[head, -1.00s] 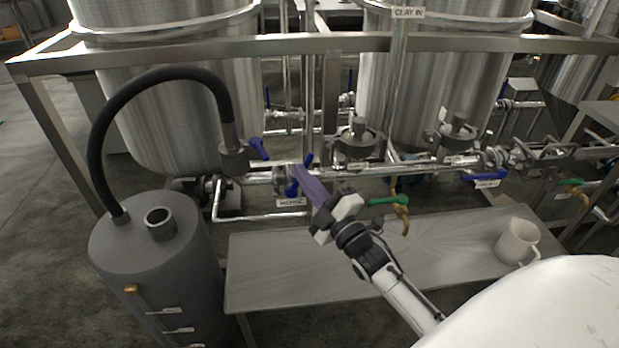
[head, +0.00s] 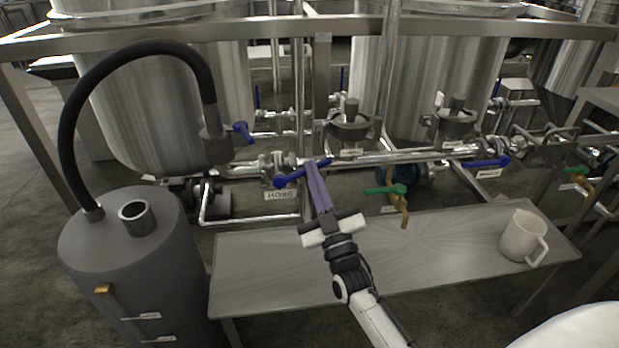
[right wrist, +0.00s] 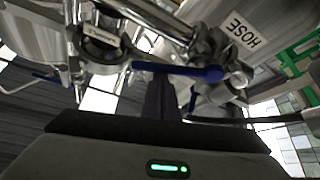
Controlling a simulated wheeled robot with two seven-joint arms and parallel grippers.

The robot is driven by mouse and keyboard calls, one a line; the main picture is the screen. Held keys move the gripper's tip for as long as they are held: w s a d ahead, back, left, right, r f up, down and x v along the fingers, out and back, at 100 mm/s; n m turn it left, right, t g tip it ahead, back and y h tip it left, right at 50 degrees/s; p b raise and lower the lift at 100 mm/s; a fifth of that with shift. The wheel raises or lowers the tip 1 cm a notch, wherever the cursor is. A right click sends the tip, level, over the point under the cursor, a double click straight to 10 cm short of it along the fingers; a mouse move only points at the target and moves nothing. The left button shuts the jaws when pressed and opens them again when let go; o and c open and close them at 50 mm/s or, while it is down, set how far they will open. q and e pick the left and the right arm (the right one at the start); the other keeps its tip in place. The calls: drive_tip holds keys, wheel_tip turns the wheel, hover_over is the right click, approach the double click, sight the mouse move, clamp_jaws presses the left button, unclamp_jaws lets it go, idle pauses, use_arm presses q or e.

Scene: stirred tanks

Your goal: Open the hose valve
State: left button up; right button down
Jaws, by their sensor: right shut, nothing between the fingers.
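The hose valve's blue lever (head: 292,179) sits on the pipe above the HOSE label (head: 280,196). It slants from lower left to upper right, at a shallow angle to the pipe. My right gripper (head: 314,168) is shut and empty, its purple fingers crossing in front of the lever's right part. In the right wrist view, the blue lever (right wrist: 180,71) lies just beyond the dark fingers (right wrist: 161,90), beside the HOSE label (right wrist: 243,30). I cannot tell whether fingers and lever touch. My left gripper is not in view.
A grey drum (head: 130,265) with a black hose (head: 130,52) stands at left. A bench (head: 400,262) below the pipes holds a mug (head: 523,238) at its right. A green-handled tap (head: 385,190) and another blue lever (head: 487,162) are to the right of my gripper.

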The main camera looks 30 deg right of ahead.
use_arm(q)
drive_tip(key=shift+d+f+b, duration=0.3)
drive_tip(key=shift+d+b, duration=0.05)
drive_tip(key=shift+b, duration=0.3)
use_arm(e)
drive_tip(key=f+m+h, duration=0.2)
drive_tip(key=m, duration=0.1)
drive_tip(key=shift+s+d+f, duration=0.15)
drive_tip(key=shift+d, duration=0.2)
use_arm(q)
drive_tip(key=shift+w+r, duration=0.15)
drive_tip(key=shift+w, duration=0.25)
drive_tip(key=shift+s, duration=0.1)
